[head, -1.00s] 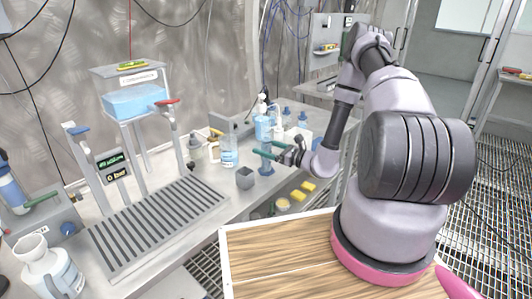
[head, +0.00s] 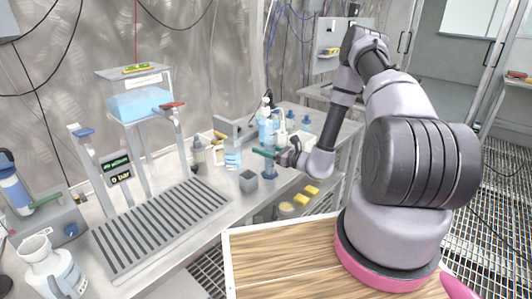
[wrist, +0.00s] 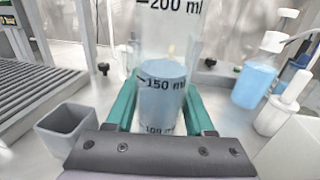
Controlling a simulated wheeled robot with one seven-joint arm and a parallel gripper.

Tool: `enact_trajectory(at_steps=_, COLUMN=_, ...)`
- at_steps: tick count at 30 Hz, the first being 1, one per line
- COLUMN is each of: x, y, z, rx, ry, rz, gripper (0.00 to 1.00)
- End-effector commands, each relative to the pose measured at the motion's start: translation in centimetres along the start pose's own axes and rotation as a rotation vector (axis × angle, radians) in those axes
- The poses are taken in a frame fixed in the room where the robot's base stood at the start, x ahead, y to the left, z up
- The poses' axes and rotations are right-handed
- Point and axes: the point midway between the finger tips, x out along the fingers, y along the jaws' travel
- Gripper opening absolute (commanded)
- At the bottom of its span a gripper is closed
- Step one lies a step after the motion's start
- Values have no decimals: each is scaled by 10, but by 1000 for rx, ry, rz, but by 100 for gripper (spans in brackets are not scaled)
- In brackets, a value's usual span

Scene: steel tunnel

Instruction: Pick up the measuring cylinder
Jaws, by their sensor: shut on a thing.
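The measuring cylinder (wrist: 162,80) is clear, with black volume marks and blue liquid up to about the 150 ml mark. It stands upright between the teal fingers of my gripper (wrist: 160,112) in the wrist view. My gripper is shut on it, with one finger on each side. The cylinder's foot is hidden by the gripper in the wrist view. I cannot tell whether the foot touches the bench.
A grey square cup (head: 248,182) stands close by on the left. A clear vessel of blue liquid (head: 232,156) is behind it. Pump bottles (head: 265,122) stand behind the gripper. Yellow blocks (head: 306,193) lie lower right. A slatted grey tray (head: 160,230) lies left.

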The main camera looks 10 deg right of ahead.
Motion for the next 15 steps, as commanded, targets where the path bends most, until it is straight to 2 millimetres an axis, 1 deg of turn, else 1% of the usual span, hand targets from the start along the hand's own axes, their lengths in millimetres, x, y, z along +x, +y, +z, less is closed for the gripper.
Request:
enact_trajectory(at_steps=5, x=0, y=0, z=16, rx=-2, ry=-1, rz=1, gripper=0)
enact_trajectory(at_steps=8, x=0, y=0, z=34, rx=-4, ry=-2, rz=0, gripper=0)
enact_trajectory(at_steps=12, x=0, y=0, z=63, rx=-5, ry=-3, rz=1, gripper=0)
enact_trajectory(at_steps=15, x=0, y=0, z=79, rx=-3, ry=-1, rz=0, gripper=0)
